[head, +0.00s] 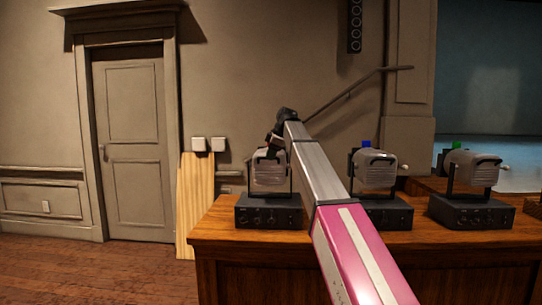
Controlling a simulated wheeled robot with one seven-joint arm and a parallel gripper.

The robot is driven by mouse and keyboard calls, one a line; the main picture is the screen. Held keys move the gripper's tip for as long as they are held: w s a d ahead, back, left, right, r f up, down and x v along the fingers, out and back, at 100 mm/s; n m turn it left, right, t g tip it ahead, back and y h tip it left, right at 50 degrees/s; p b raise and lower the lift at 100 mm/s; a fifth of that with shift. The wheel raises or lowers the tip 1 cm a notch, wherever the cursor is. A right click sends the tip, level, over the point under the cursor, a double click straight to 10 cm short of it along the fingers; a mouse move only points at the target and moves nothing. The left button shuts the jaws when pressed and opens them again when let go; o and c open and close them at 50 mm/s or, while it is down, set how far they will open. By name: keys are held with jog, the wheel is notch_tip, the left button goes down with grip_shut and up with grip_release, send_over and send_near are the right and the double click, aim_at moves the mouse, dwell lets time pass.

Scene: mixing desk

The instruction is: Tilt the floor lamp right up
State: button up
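Three grey lamp heads in black yokes stand on black control boxes on the wooden desk: a left lamp (268,173), a middle lamp (375,170) and a right lamp (475,169). I cannot read any label that tells which is the floor lamp. The middle lamp has a blue piece on top and the right lamp a green one. My arm reaches forward over the desk, and my gripper (273,143) is at the upper right of the left lamp, close to it. Whether it touches the lamp is unclear. Its fingers are small and dark, and my arm partly covers the left lamp's right side.
The desk (238,221) spans the lower right. My arm hides part of the middle control box (390,213). A slanted rail (345,94) runs along the wall behind. A pale wooden board (195,200) stands left of the desk. The floor before the door (132,130) is clear.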

grip_shut()
jog(key=shift+s, duration=0.1)
